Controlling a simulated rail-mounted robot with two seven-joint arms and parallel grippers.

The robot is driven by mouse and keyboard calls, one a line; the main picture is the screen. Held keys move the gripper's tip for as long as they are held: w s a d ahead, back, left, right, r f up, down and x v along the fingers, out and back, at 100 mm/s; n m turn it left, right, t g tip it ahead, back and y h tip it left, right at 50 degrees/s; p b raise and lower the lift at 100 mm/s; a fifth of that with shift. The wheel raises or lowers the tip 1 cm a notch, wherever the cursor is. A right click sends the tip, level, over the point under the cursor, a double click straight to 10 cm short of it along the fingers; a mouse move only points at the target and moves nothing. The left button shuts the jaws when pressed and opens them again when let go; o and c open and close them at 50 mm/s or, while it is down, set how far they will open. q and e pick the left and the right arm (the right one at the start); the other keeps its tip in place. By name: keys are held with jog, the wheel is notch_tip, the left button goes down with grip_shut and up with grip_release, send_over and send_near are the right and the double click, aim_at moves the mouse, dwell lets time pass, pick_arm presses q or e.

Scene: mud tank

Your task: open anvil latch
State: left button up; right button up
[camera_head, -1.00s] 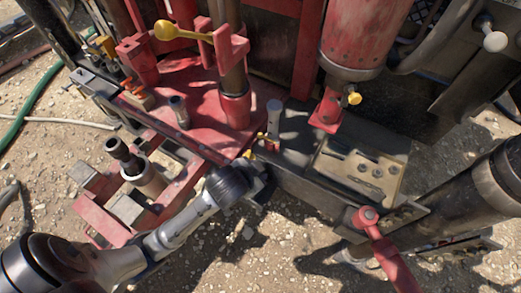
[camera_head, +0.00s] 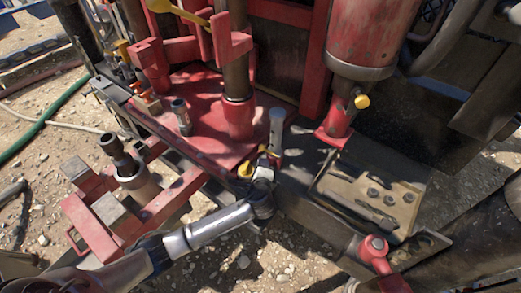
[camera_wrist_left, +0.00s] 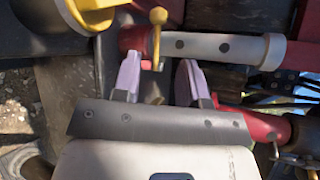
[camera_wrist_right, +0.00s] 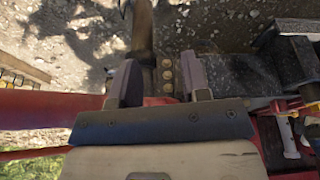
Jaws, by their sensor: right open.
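A small brass-yellow latch lever with a ball end (camera_wrist_left: 157,32) stands out from a red and grey cylindrical bar (camera_wrist_left: 215,47) in the left wrist view. My left gripper (camera_wrist_left: 160,78) is open. Its pale fingers sit apart on either side of the lever's line, with the lever's lower end near the fingertips; contact cannot be told. In the head view my left gripper (camera_head: 264,172) is beside small yellow parts at the foot of a grey post (camera_head: 276,125). My right gripper (camera_wrist_right: 160,80) is open and empty in its wrist view, and outside the head view.
A red deck (camera_head: 205,110) with posts lies left of the latch area. A dark bench with a tan bolted plate (camera_head: 375,195) lies to the right. A red-ended lever (camera_head: 375,247) stands at lower right. A red cylinder (camera_head: 365,35) hangs above. Gravel ground shows below.

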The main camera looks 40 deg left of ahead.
aim_at(262, 149)
pick_arm(q)
jog(key=b+x, duration=0.3)
jog(key=x, duration=0.8)
jog(key=shift+w+f, duration=0.3)
jog(key=shift+w+a+f+b, duration=0.15)
jog(key=shift+w+a+b, duration=0.25)
jog(key=shift+w, duration=0.1)
grip_shut()
